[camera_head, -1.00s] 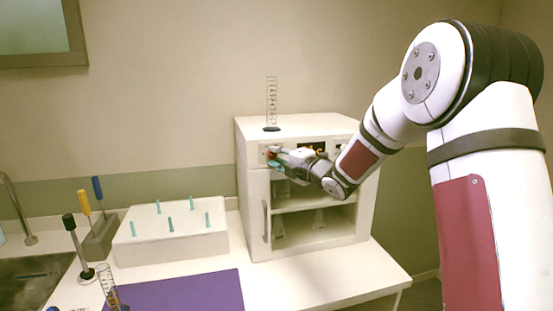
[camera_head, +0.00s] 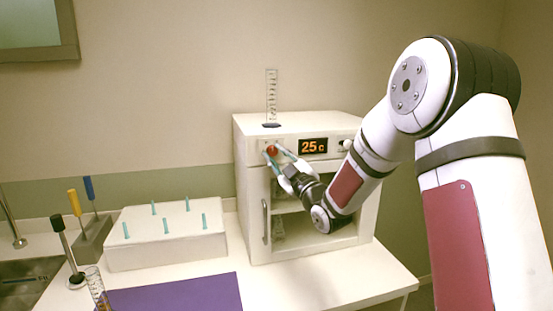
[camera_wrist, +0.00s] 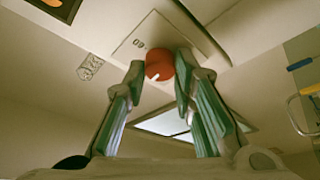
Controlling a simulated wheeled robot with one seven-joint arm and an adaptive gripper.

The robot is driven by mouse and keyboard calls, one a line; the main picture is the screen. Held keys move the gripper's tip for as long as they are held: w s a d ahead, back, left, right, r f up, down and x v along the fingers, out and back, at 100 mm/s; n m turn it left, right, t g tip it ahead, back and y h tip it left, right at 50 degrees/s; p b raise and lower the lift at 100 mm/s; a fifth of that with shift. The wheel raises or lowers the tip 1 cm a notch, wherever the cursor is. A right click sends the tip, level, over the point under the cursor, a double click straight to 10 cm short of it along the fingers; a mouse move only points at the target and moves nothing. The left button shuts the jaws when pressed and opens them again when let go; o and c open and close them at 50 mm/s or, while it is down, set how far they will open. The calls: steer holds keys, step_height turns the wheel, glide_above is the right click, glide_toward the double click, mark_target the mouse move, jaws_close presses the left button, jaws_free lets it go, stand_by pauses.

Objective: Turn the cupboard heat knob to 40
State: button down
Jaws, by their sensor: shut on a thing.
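The white cupboard (camera_head: 350,229) stands on the counter with a red heat knob (camera_head: 271,150) at the left of its top panel. Its display (camera_head: 313,146) reads 25 c in orange. My gripper (camera_head: 277,151) reaches up from the lower right, with its teal fingers on the knob. In the wrist view, the fingers of my gripper (camera_wrist: 161,72) are closed on both sides of the red knob (camera_wrist: 160,68), which shows a white pointer mark. A plate (camera_wrist: 140,42) behind the knob bears a small number, seen tilted.
A glass cylinder (camera_head: 271,92) stands on top of the cupboard. A white block with teal pegs (camera_head: 150,252) sits to its left. A purple mat (camera_head: 180,293) and a tool rack (camera_head: 94,243) are farther left. Counter before the cupboard is clear.

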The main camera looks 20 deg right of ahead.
steer(key=m, duration=0.1)
steer(key=m+h, duration=0.1)
steer(key=m, duration=0.1)
steer(key=m+t+h+b, duration=0.1)
steer(key=m, duration=0.1)
steer(key=shift+a+f, duration=0.1)
steer(key=shift+f, duration=0.15)
steer(key=shift+a+m+t+h+b, duration=0.1)
steer(key=shift+m+t+h+b, duration=0.2)
steer(key=shift+m+h, duration=0.8)
steer(key=shift+m+t+h+b, duration=0.25)
steer(key=shift+m+h, duration=0.15)
steer(key=shift+m, duration=1.6)
steer(key=c, duration=1.3)
jaws_free()
steer(key=shift+c, duration=0.2)
steer(key=v, duration=1.2)
steer(key=shift+a+r, duration=0.1)
steer(key=shift+a, duration=0.05)
